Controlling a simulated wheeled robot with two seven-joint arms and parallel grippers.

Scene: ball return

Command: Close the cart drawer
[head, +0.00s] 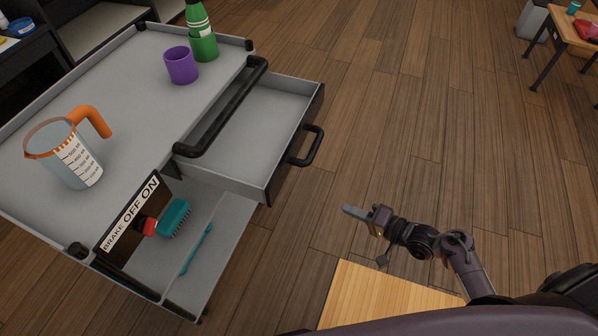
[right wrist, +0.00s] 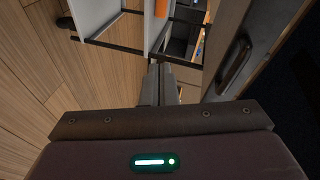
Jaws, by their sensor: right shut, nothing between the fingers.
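The cart (head: 130,110) is grey with black corners and stands at the left in the head view. Its drawer (head: 245,140) is pulled out to the right and looks empty. A black handle (head: 307,147) is on the drawer's front. My right gripper (head: 348,210) is shut and empty, to the right of and nearer than the drawer, apart from the handle. In the right wrist view the shut fingers (right wrist: 158,75) point toward grey cart parts. My left gripper is not in view.
On the cart top stand a measuring jug (head: 65,150), a purple cup (head: 181,65) and a green bottle (head: 200,35). A brake panel (head: 130,220), a teal brush (head: 175,217) and a black push bar (head: 225,110) are on the cart. A wooden surface (head: 375,300) lies below my right arm. Open floor is right of the drawer.

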